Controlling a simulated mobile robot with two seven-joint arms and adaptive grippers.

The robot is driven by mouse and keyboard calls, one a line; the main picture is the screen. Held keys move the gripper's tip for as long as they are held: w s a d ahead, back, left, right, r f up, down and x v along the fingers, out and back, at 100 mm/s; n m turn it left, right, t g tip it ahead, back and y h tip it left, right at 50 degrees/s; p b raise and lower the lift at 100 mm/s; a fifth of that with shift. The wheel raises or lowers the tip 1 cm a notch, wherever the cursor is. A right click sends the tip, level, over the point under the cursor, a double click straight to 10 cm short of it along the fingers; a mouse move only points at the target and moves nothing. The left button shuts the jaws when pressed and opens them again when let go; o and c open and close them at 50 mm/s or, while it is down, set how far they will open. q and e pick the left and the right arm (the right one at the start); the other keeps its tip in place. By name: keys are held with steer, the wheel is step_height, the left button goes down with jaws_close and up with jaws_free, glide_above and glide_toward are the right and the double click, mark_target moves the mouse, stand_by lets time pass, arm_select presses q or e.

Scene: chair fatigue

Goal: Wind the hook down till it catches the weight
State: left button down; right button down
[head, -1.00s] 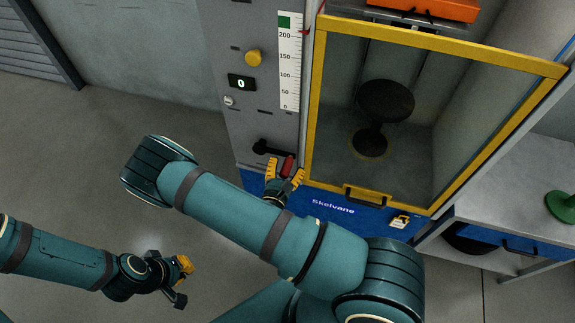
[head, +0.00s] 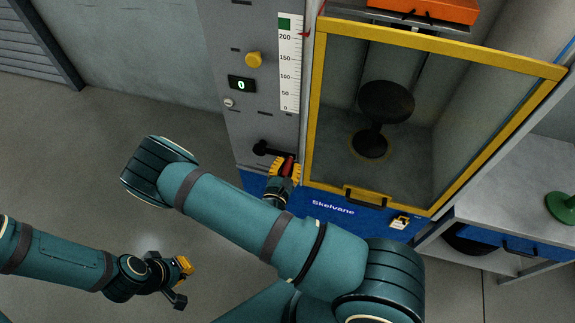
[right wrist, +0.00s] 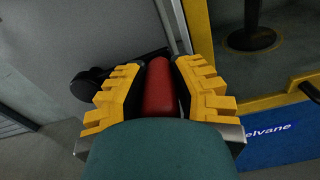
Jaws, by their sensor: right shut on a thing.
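The crank is a black arm (head: 262,148) on the grey panel, with a red handle (head: 288,166). My right gripper (head: 285,170) is shut around the red handle; in the right wrist view the handle (right wrist: 160,88) lies between the yellow fingers. A black round-topped thing (head: 386,101) stands on a base inside the yellow-framed enclosure; I cannot tell whether it is the weight. An orange block (head: 430,9) with dark parts under it is at the top edge, partly cut off. I cannot make out a hook. My left gripper (head: 183,282) is open and empty above the floor.
The panel carries a scale strip (head: 290,75), a yellow knob (head: 253,60) and a display (head: 242,85) reading 0. The enclosure's yellow frame (head: 311,110) is close beside the crank. A bench (head: 505,190) stands at right. Floor at left is free.

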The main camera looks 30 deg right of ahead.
step_height(320, 180, up, 2)
steer(key=shift+w+r+n+p, duration=0.15)
steer(key=shift+n+p, duration=0.25)
steer(key=shift+n, duration=0.4)
steer(key=shift+w, duration=0.1)
stand_by(0.4)
steer(key=c, duration=0.7)
jaws_free()
steer(key=shift+a, duration=0.15)
steer(key=shift+c, duration=0.2)
steer(key=shift+s+a, duration=0.1)
steer(key=shift+s, duration=0.15)
steer(key=v, duration=1.1)
steer(key=shift+s+a, duration=0.15)
steer(key=shift+a, duration=0.05)
